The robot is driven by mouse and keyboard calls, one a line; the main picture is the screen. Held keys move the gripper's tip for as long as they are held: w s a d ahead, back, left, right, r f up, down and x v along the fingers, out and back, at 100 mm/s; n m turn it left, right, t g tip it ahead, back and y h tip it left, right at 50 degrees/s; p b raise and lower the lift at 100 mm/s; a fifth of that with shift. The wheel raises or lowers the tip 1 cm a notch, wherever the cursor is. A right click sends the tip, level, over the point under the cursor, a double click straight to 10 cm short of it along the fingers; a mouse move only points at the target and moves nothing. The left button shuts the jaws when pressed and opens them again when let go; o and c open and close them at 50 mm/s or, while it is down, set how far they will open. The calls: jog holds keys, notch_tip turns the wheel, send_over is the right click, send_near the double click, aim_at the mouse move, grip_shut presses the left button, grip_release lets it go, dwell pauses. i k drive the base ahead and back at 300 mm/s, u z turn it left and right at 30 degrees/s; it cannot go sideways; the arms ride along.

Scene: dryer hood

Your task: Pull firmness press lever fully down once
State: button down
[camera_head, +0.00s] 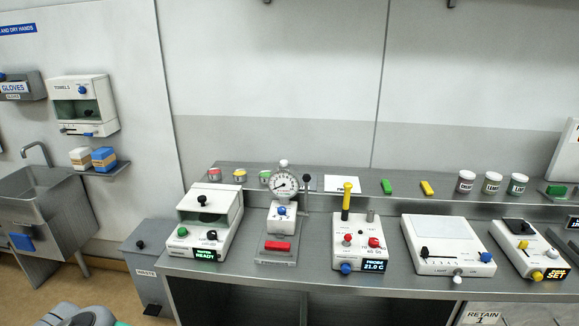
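The firmness press (281,220) stands on the steel bench, left of the middle. It has a round white dial gauge (284,184) on top, a white body with a blue knob, and a grey base. A thin lever (306,192) with a black knob rises on its right side, its knob at about dial height. A red block (277,246) lies on the press base, under the white head. My gripper is not in view.
Left of the press is a white hooded unit (206,222) reading READY. Close on its right is a probe unit (359,247) with a tall yellow handle. A flat white box (447,246) stands further right. A grey waste bin (150,266) is left of the bench.

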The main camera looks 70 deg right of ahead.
aim_at(306, 177)
jog(key=z, duration=0.35)
jog(key=i, duration=0.75)
jog(key=z, duration=1.15)
jog(key=i, duration=0.5)
jog(key=z, duration=0.45)
